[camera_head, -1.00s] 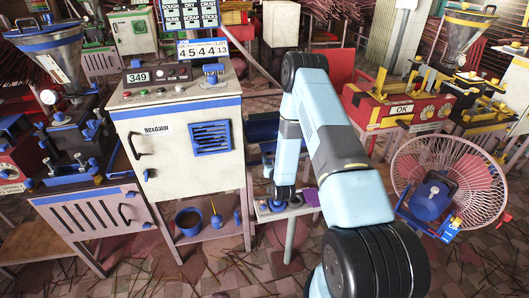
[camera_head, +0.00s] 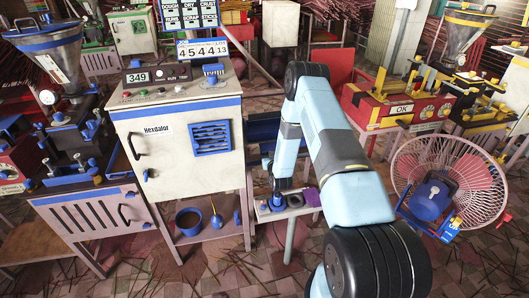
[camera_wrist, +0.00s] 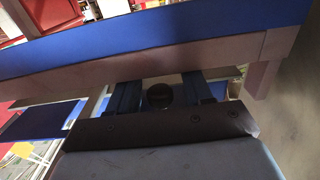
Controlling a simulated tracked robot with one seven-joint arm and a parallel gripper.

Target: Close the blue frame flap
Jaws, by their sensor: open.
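A broad blue panel with a pinkish-beige edge (camera_wrist: 150,58) spans the top of the wrist view, just beyond my fingertips; it may be the blue frame flap, but its hinge is not visible. In the head view, a blue panel (camera_head: 262,131) shows behind my arm, partly hidden, to the right of the white cabinet. My gripper (camera_wrist: 160,92) is open, with two fingers apart and a dark round shape between them. Contact with the panel cannot be told. In the head view my gripper (camera_head: 278,198) is small, over a low side table.
The white cabinet (camera_head: 180,150) stands left of my arm. The low side table (camera_head: 268,212) carries a purple item (camera_head: 312,197). A caged fan (camera_head: 450,185) stands right, and a red machine (camera_head: 395,108) behind it. Sticks litter the tiled floor.

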